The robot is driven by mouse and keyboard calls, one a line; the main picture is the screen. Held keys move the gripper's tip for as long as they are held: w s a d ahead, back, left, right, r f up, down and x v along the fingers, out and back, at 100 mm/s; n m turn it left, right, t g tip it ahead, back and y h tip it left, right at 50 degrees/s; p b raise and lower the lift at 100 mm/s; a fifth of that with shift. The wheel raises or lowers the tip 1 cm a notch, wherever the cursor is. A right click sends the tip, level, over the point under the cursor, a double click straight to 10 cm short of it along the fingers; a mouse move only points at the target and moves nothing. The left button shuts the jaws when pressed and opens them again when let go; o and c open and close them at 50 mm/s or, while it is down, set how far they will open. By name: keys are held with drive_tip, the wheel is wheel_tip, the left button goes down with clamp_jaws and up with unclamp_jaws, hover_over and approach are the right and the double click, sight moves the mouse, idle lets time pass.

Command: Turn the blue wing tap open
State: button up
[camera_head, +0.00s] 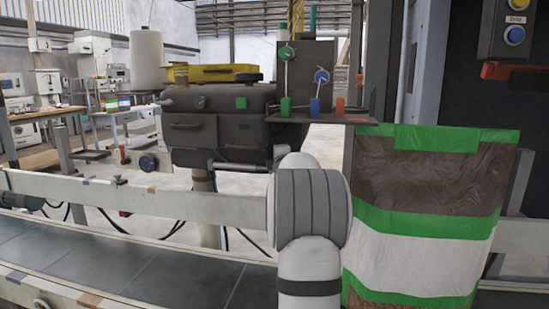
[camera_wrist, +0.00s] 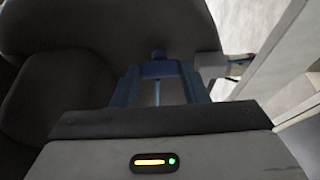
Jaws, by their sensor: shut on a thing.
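The blue wing tap (camera_wrist: 160,69) shows in the wrist view as a dark blue crosspiece with a small knob above it. It sits against a dark rounded housing. My gripper (camera_wrist: 159,75) has its two bluish fingers on either side of this crosspiece and is shut on it. A thin pale blue line runs down between the fingers. How far the tap is turned cannot be told. In the head view my arm hides the gripper, and I cannot make out the tap there.
A dark machine (camera_head: 225,130) with a yellow top stands behind a pale rail (camera_head: 130,205). A panel with green and blue round knobs (camera_head: 321,76) stands above a small shelf. A green, brown and white bag (camera_head: 430,185) hangs right of my arm. A dark conveyor (camera_head: 110,260) runs in front.

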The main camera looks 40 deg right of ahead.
drive_tip(key=shift+r, duration=0.15)
drive_tip(key=o, duration=1)
drive_tip(key=v, duration=0.7)
drive_tip(key=shift+s+a+p, duration=0.15)
drive_tip(key=shift+s+p, duration=0.15)
drive_tip(key=shift+s, duration=0.1)
